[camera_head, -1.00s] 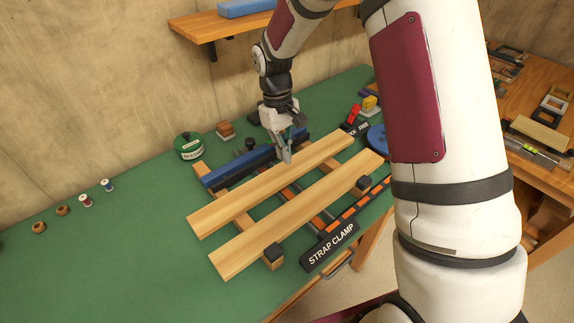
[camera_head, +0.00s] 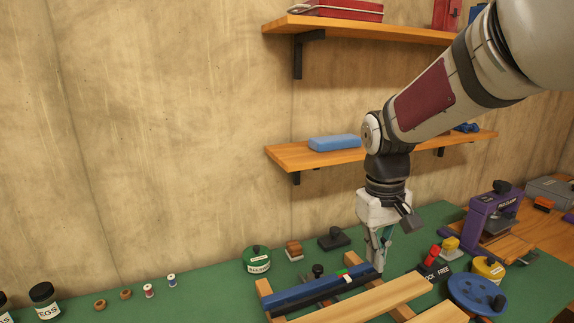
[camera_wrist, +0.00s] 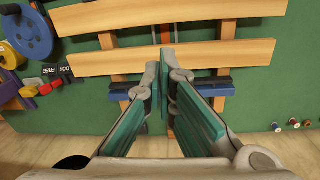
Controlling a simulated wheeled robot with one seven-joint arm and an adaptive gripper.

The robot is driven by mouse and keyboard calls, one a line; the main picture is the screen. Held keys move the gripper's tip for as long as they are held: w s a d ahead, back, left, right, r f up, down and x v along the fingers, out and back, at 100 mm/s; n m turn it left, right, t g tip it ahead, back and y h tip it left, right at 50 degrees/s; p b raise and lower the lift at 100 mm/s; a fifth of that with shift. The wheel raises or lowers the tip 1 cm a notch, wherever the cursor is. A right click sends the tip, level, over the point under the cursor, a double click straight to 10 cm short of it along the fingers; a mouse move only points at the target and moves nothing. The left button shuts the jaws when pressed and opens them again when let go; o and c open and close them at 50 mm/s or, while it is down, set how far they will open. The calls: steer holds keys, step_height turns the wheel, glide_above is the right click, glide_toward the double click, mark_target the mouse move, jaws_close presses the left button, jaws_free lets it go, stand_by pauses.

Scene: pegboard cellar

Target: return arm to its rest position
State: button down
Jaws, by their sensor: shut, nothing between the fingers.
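My gripper (camera_head: 379,266) points down over the green bench, at the right end of the blue bar (camera_head: 312,290) of the clamp frame. Its fingers are shut with nothing between them. In the wrist view the closed fingertips (camera_wrist: 165,62) lie in front of the blue bar (camera_wrist: 214,88) and near the lower wooden board. I cannot tell whether they touch anything. My arm comes in from the upper right, in front of the wall shelves.
Two wooden boards (camera_head: 375,301) lie on the frame. A wooden shelf (camera_head: 300,155) with a blue block (camera_head: 335,142) is behind my arm.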

steer(key=s+d+r+m+t, duration=0.1)
steer(key=s+r+t, duration=0.1)
steer(key=s, duration=0.8)
steer(key=s+r+m+t, duration=0.2)
steer(key=s+r, duration=0.2)
steer(key=s, duration=0.6)
steer(key=shift+s+d+r+t+y, duration=0.2)
steer(key=shift+s+d+t+y, duration=0.1)
steer(key=shift+d+y, duration=0.1)
